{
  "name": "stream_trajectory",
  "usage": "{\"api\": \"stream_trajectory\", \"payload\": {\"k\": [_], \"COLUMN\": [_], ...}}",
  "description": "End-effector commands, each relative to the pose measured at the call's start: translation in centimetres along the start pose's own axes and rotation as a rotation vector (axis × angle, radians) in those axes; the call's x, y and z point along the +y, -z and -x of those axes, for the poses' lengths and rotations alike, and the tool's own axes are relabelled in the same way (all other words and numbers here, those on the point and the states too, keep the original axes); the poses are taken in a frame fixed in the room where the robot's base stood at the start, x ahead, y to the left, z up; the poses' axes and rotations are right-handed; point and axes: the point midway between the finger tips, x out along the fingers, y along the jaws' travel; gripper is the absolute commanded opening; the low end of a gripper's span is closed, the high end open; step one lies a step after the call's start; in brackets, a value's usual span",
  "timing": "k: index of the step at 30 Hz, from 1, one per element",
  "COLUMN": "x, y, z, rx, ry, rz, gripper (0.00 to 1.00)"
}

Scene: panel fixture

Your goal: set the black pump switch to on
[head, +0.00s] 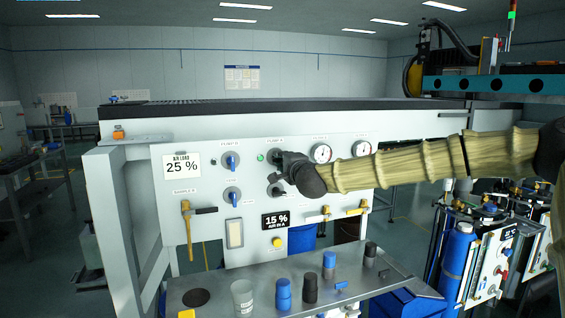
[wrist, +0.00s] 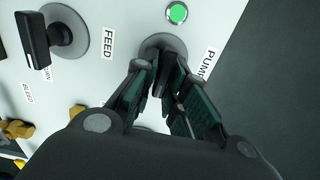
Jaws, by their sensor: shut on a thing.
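The black pump switch (wrist: 164,72) sits on a round grey plate on the white panel, with a PUMP label beside it in the wrist view. My gripper (wrist: 165,80) has its two fingers closed on the switch's handle, one on each side. The fingers cover much of the handle, so its exact angle is hard to tell. A green lamp (wrist: 177,13) near the switch is lit. In the head view my gripper (head: 283,163) reaches the panel from the right and hides most of the switch; the green lamp (head: 260,157) shows just left of it.
Another black knob (wrist: 38,40) by the FEED label is close by. Blue knobs (head: 231,162), round gauges (head: 321,153) and yellow valve handles (head: 186,222) are on the panel (head: 170,200). Below, a shelf (head: 215,297) holds several blue and black bottles and a clear beaker (head: 242,297).

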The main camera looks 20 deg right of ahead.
Motion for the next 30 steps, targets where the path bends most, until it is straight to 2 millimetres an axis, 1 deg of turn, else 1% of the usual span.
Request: {"api": "stream_trajectory", "payload": {"k": [8,9,11,12,20,23,26,30], "x": [0.1,0.1,0.1,0.1,0.1,0.0,0.0,0.0], "y": [0.2,0.2,0.2,0.1,-0.1,0.1,0.1,0.1], "z": [0.0,0.0,0.0,0.0,0.0,0.3,1.1,3.3], "rx": [0.003,0.003,0.003,0.002,0.000,0.000,0.000,0.000], "ry": [-0.001,-0.001,-0.001,-0.001,0.000,0.000,0.000,0.000], "rz": [0.000,0.000,0.000,0.000,0.001,0.001,0.000,0.000], "gripper": [0.00,0.20,0.30,0.32,0.32,0.32,0.32,0.32]}}
